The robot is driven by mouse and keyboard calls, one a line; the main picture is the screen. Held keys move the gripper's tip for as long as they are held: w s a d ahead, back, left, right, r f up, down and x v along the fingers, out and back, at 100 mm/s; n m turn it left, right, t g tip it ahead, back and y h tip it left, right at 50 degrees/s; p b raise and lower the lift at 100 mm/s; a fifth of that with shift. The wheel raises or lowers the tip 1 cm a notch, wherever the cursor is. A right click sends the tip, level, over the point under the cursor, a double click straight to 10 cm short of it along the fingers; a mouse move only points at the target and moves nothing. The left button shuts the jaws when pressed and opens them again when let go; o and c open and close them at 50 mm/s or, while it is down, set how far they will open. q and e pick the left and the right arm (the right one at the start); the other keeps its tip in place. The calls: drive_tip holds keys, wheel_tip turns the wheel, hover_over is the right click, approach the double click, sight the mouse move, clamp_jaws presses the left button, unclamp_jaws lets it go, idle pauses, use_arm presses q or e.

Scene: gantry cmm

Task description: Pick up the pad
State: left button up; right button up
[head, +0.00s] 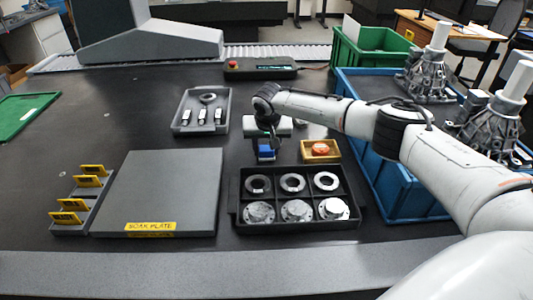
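A small blue block (266,153), which may be the pad, is on the dark table near the middle, just behind the black part tray. My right gripper (268,139) points down directly above it, at the end of the white arm reaching in from the right. The fingers are small and partly hidden by the wrist. I cannot tell whether they are open or shut, or whether they touch the block. My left gripper is not in view.
A black tray (296,222) holds several metal rings and flanges. A small yellow box (334,157) with an orange item stands to the right. A grey tray (185,128), the soak plate (160,185) and blue crates (369,170) surround the area.

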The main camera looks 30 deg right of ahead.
sight(267, 148)
drive_tip(key=shift+c, duration=1.2)
wheel_tip(267, 148, up, 10)
drive_tip(key=shift+r+p, duration=0.1)
drive_tip(key=shift+p, duration=0.4)
